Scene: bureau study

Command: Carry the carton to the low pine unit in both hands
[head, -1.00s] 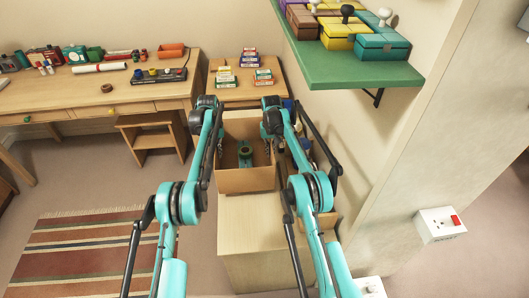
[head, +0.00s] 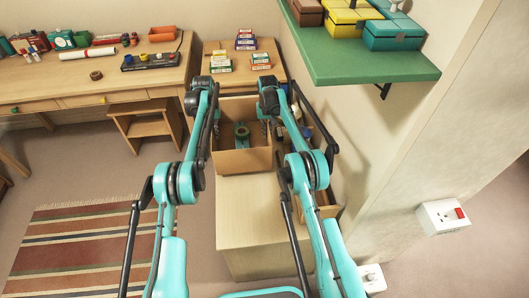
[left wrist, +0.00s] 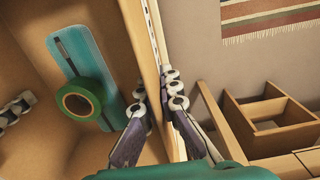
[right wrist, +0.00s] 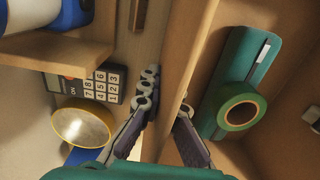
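The open brown carton (head: 242,163) is between my two arms in the head view, in front of a low pale wood unit's top (head: 250,195); I cannot tell whether it touches it. A green tape roll (left wrist: 78,103) and a teal flat tool (left wrist: 75,52) lie inside. My left gripper (left wrist: 158,105) has its fingers on both sides of the carton's left wall, closed on it. My right gripper (right wrist: 166,105) pinches the opposite wall the same way. The fingertips are largely hidden in the head view.
A small low wooden table (head: 225,82) with several little boxes stands behind the carton. A stool (head: 150,125) and desk (head: 60,90) are left. A shelf space holding a calculator (right wrist: 93,85) is close on the right, beneath the green wall shelf (head: 365,65). A striped rug (head: 85,250) covers floor.

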